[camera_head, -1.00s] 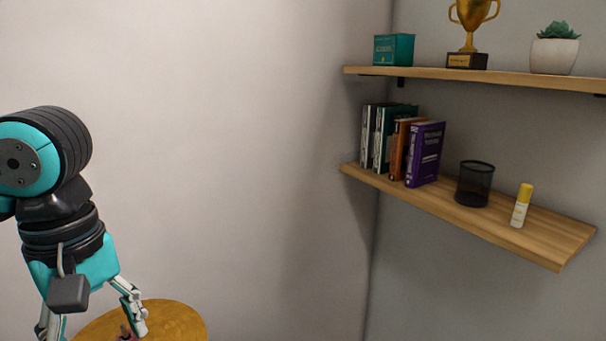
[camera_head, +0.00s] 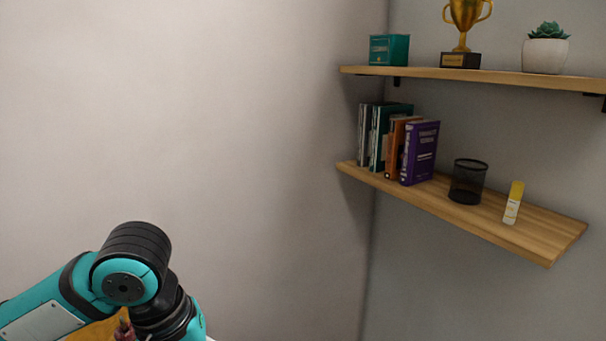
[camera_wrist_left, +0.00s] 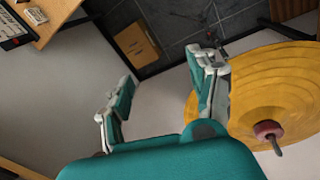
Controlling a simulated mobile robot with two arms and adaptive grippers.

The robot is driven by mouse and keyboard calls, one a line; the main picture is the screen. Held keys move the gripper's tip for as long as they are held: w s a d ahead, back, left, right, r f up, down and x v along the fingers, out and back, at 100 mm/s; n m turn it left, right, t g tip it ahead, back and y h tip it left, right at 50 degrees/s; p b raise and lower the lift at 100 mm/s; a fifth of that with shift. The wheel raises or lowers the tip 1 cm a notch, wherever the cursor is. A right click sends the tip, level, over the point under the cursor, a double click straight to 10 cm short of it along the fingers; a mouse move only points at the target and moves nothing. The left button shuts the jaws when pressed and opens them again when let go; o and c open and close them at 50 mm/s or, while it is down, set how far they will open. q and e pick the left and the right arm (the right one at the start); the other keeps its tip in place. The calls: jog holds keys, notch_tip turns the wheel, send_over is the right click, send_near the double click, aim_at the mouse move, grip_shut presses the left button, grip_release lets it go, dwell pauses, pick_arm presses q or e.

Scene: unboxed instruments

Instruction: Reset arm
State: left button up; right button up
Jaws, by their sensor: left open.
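My left arm enters the head view at the lower left, with its gripper below the picture edge. In the left wrist view my left gripper (camera_wrist_left: 160,75) is open, its two fingers spread with nothing between them. Part of the yellow top (camera_head: 95,330) shows in the head view behind my arm. My right gripper is in neither view.
A lower wall shelf (camera_head: 480,215) holds several books (camera_head: 395,145), a black mesh cup (camera_head: 467,182) and a yellow-capped tube (camera_head: 513,203). An upper shelf (camera_head: 440,74) holds a teal box (camera_head: 389,50), a trophy (camera_head: 462,25) and a potted plant (camera_head: 545,52).

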pick_arm(q)
jog(key=s+d+f+m+t+h, duration=0.1)
jog(key=d+f+m+h, duration=0.15)
jog(key=f, duration=0.45)
jog(key=s+d+f+m+t+h, duration=0.1)
jog(key=d+f+m, duration=0.25)
jog(key=f, duration=0.45)
jog(key=s+a+f+y, duration=0.5)
jog(key=s+a+f, duration=0.7)
jog(key=a, duration=0.1)
notch_tip(320, 180, down, 28)
jog(key=f+g+b, duration=0.1)
jog(key=b, duration=0.3)
jog(key=s+a+f+g+b, duration=0.1)
jog(key=s+a+f+b, duration=0.2)
jog(key=s+f, duration=1.4)
notch_tip(320, 180, down, 4)
jog(key=shift+s+r, duration=0.2)
jog(key=shift+r, duration=0.05)
